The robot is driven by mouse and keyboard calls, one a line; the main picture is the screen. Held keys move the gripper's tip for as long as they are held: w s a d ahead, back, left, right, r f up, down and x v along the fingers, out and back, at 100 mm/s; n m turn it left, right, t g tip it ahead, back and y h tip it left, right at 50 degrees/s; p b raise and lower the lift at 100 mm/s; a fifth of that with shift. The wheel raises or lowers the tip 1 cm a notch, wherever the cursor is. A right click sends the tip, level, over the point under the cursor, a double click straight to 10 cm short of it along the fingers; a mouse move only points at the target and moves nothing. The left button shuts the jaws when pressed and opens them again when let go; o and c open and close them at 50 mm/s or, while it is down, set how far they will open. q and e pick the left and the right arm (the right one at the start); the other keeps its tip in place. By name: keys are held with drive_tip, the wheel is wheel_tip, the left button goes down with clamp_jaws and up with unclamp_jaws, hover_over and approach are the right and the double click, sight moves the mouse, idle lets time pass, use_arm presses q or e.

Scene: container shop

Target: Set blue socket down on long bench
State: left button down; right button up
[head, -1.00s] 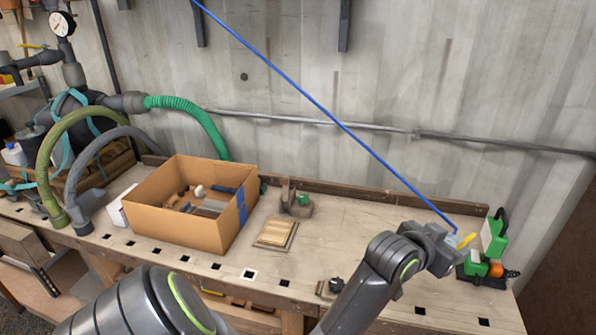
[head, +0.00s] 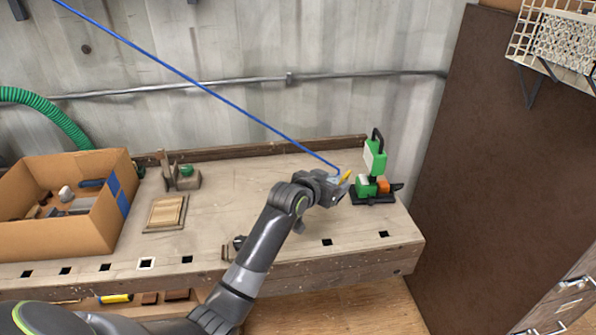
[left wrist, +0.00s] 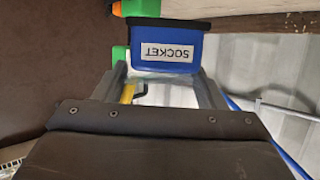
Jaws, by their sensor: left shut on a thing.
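The blue socket (left wrist: 165,50) is a blue block with a dark rim and a white label reading SOCKET, upside down in the left wrist view. My left gripper (left wrist: 163,82) is shut on it, with a finger on each side. In the head view my left gripper (head: 340,187) is over the right end of the long bench (head: 270,205), just left of a green machine. There the socket is mostly hidden by the gripper. A yellow piece (head: 346,177) shows at the fingertips. I cannot tell whether the socket touches the bench. My right gripper is not in view.
The green machine (head: 375,160) with an orange part stands close to the gripper. A blue line (head: 215,100) runs from upper left to the gripper. A cardboard box (head: 65,225), a wooden plate (head: 166,213) and a small fixture (head: 182,178) are farther left. The mid-bench is clear.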

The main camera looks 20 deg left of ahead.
use_arm(q)
drive_tip(key=shift+f, duration=4.45)
drive_tip(key=shift+f, duration=0.1)
drive_tip(key=shift+c, duration=1.5)
unclamp_jaws()
drive_tip(key=shift+s+f, duration=0.1)
drive_tip(key=shift+f, duration=0.1)
drive_tip(key=shift+r, duration=0.1)
drive_tip(key=v, duration=1.2)
